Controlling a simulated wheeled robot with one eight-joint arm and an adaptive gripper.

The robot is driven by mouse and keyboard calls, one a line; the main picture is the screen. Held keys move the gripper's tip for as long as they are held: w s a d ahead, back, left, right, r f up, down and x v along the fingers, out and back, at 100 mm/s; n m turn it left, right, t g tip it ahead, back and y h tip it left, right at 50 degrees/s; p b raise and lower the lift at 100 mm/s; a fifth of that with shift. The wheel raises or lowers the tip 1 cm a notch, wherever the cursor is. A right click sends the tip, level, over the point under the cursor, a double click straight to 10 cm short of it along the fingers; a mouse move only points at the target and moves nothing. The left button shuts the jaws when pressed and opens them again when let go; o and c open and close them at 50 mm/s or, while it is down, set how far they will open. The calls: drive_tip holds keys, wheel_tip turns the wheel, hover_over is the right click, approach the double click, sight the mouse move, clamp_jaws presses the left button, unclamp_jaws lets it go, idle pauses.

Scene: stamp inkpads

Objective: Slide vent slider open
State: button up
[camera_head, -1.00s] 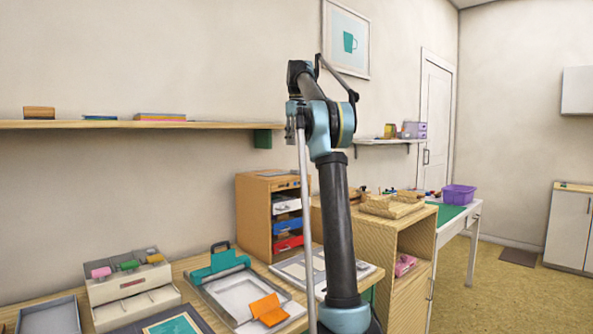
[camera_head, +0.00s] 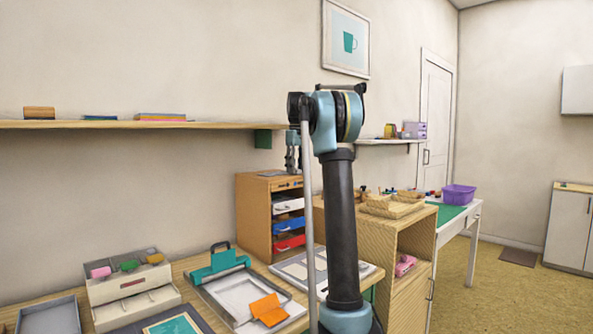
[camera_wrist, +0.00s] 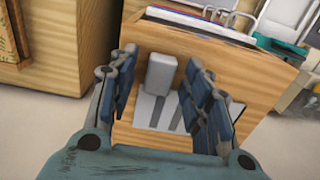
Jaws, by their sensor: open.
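The vent slider shows in the wrist view as a light grey block-shaped knob (camera_wrist: 160,74) on a white plate (camera_wrist: 146,108) with darker grey strips. The plate lies on a wooden face of the drawer cabinet (camera_head: 254,220). My gripper (camera_wrist: 161,62) is open, with one set of blue finger pads left of the knob and the other right of it. I cannot tell whether the pads touch the knob. The fingers hide part of the plate's edges. In the head view my gripper (camera_head: 293,160) hangs just above the cabinet top, and the slider is not visible there.
The cabinet's white, blue and red drawers (camera_head: 288,224) face right. A wooden shelf unit (camera_head: 380,235) stands right of my arm. A wall shelf (camera_head: 200,125) runs at the left above the table.

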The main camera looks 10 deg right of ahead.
sight(289, 175)
clamp_jaws()
drive_tip(key=s+a, duration=0.2)
drive_tip(key=a, duration=0.1)
drive_tip(key=shift+s+a, duration=0.15)
drive_tip(key=shift+a, duration=0.05)
unclamp_jaws()
idle(0.4)
wheel_tip(289, 175, up, 12)
idle(0.6)
drive_tip(key=shift+f, duration=0.1)
idle(0.3)
